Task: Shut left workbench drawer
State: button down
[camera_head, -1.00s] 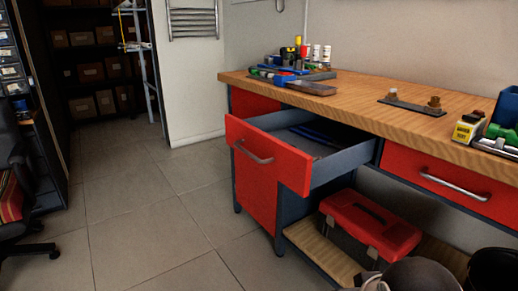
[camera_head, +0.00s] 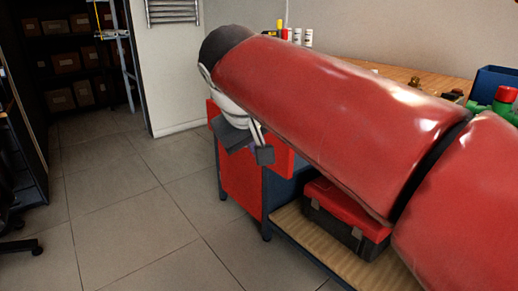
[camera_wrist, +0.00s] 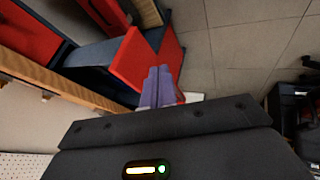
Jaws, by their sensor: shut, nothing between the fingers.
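The left workbench drawer is pulled out. Its red front (camera_head: 282,160) shows behind my gripper (camera_head: 263,154) in the head view, and my red-sleeved arm hides most of the drawer. In the wrist view the red drawer front (camera_wrist: 132,60) and its grey side (camera_wrist: 96,52) stand out from the bench. My gripper (camera_wrist: 157,78) is shut and empty, with its fingers close to the outer face of the drawer front. I cannot tell whether they touch it.
The red cabinet (camera_head: 240,185) is below the drawer. A red toolbox (camera_head: 345,215) sits on the wooden lower shelf (camera_head: 300,240). Several items stand on the bench top. The tiled floor (camera_head: 140,220) to the left is clear, with part of a chair at the far left edge.

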jog(key=w+a+r, duration=0.2)
jog(key=a, duration=0.1)
jog(key=w+d+f+b, duration=0.1)
jog(key=w+d+f, duration=0.3)
jog(key=w+f, duration=0.3)
jog(key=shift+w+f+n, duration=0.3)
jog(key=shift+w+f, duration=0.1)
jog(key=shift+w, duration=0.15)
jog(key=shift+d, duration=0.15)
jog(key=w+d+p, duration=0.2)
jog(key=w+d, duration=0.1)
jog(key=d, duration=0.2)
jog(key=w+d+p, duration=0.2)
jog(key=w+d, duration=0.2)
jog(key=d, duration=0.1)
jog(key=w+d+p, duration=0.2)
jog(key=w+d, duration=0.2)
jog(key=d, duration=0.1)
jog(key=shift+d, duration=0.1)
